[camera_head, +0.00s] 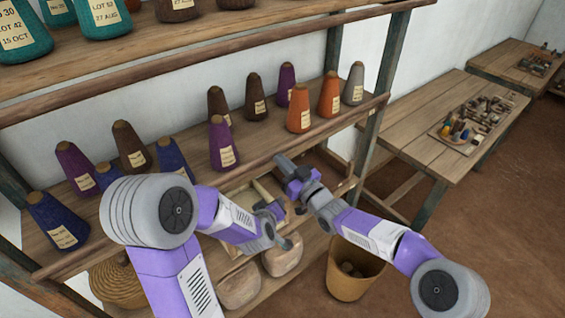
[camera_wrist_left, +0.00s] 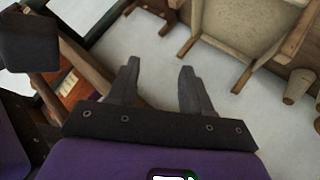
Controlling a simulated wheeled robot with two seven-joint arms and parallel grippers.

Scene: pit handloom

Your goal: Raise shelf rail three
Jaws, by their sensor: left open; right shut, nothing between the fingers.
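The shelf rack has round wooden front rails. One rail (camera_head: 110,75) runs along the upper shelf, and another rail (camera_head: 345,122) runs along the middle shelf with the yarn cones. I cannot tell from the pictures which is rail three. My right gripper (camera_head: 281,162) is shut and empty, close to the middle rail's front; whether it touches is unclear. My left gripper (camera_head: 283,226) is lower, in front of the lower shelf, open and empty. Its spread fingers also show in the left wrist view (camera_wrist_left: 159,70), with nothing between them. My left arm hides part of the middle rail.
Several labelled cones, such as an orange one (camera_head: 299,108), stand on the middle shelf. Sacks (camera_head: 283,256) and a coiled basket (camera_head: 118,284) sit low down. A brown bucket (camera_head: 348,280) stands below my right arm. A wooden table (camera_head: 425,110) is at right; the floor before it is clear.

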